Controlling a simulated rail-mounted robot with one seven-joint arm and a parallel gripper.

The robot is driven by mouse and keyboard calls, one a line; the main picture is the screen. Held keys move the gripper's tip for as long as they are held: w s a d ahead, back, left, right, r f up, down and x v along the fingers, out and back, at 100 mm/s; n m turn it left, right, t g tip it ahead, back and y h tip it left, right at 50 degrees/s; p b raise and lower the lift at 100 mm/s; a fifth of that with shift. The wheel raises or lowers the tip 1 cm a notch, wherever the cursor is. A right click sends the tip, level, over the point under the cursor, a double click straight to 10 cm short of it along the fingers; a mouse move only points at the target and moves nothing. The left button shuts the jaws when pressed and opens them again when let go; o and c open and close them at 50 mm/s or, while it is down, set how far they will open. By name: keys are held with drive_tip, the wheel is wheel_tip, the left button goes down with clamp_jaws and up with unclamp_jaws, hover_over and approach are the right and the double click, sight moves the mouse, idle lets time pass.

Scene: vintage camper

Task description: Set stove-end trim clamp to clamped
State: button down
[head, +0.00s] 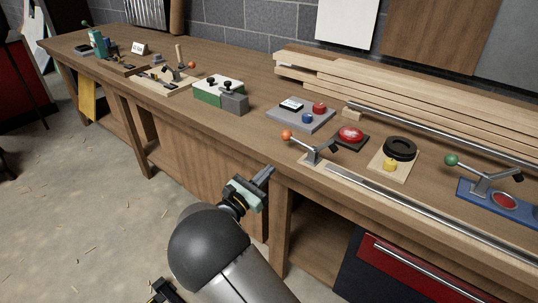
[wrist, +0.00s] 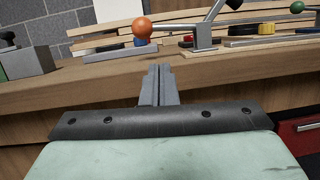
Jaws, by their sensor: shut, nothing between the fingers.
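A toggle clamp with an orange knob (head: 287,135) stands at the front bench edge, at the left end of a metal trim strip (head: 400,196). Its lever slants out to the left, knob low over the wood. Its orange knob (wrist: 142,27) shows just beyond my fingertips in the wrist view, with the grey clamp body (wrist: 205,36) to its right. A green-knobbed clamp (head: 483,174) sits on a blue plate at the right. No readable label shows which is the stove-end one. My gripper (head: 269,171) is shut and empty, in front of the bench edge, apart from the orange knob.
A red button (head: 350,135), a black ring on a wooden plate (head: 399,149) and a grey button box (head: 301,114) stand behind the orange-knobbed clamp. Stacked planks (head: 400,90) lie at the back. A green and grey block (head: 220,91) stands to the left.

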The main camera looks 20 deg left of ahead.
sight(279, 156)
drive_tip(key=shift+s+a+f+n+t+y, duration=0.15)
drive_tip(key=shift+s+a+n+y, duration=0.1)
drive_tip(key=shift+a, duration=0.3)
drive_tip(key=shift+s+a+f+n+t+y, duration=0.15)
drive_tip(key=shift+a+n+y, duration=0.1)
drive_tip(key=shift+a, duration=0.3)
drive_tip(key=shift+w+r, duration=0.1)
drive_tip(key=p+x, duration=0.1)
drive_tip(key=x, duration=0.9)
drive_tip(key=shift+r, duration=0.1)
